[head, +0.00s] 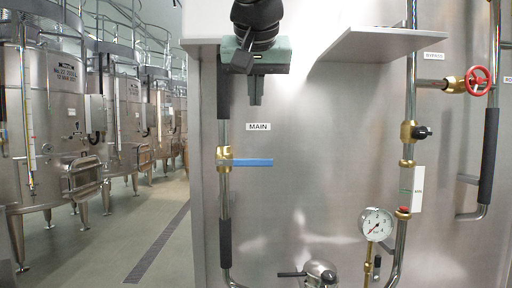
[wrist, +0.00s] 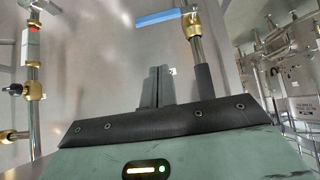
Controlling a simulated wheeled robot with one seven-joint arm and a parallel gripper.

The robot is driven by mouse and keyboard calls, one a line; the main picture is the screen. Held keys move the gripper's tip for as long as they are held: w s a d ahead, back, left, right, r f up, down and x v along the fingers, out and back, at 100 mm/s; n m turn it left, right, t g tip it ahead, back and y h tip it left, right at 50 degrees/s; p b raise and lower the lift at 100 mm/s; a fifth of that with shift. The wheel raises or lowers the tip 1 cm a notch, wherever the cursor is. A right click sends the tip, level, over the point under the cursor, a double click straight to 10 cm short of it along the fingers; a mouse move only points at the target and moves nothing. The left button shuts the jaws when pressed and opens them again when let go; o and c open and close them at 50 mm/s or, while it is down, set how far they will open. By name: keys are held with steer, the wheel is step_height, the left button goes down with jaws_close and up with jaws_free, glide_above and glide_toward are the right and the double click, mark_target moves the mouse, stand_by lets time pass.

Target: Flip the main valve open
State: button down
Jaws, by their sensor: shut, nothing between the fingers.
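The main valve is a brass body (head: 224,158) on a vertical pipe with a blue lever handle (head: 252,163) pointing sideways to the right, across the pipe. A "MAIN" label (head: 258,127) is on the steel panel above it. In the wrist view, the blue handle (wrist: 160,17) and brass body (wrist: 192,22) are near the top. My gripper (head: 256,101) is above the label, pointing down, its fingers together and empty. It is apart from the handle. The fingers also show in the wrist view (wrist: 157,88).
A red handwheel (head: 479,80) marks the bypass pipe at right. A pressure gauge (head: 376,224) and a black-handled valve (head: 320,273) are low. A steel shelf (head: 382,42) juts out at upper right. Large vats (head: 50,115) stand left beyond an open floor with a drain (head: 158,245).

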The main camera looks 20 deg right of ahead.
steer(key=p, duration=0.4)
glide_above(244, 163)
steer(key=s+d, duration=0.2)
step_height(244, 163, down, 10)
steer(key=shift+f, duration=0.6)
steer(key=shift+a+f, duration=0.1)
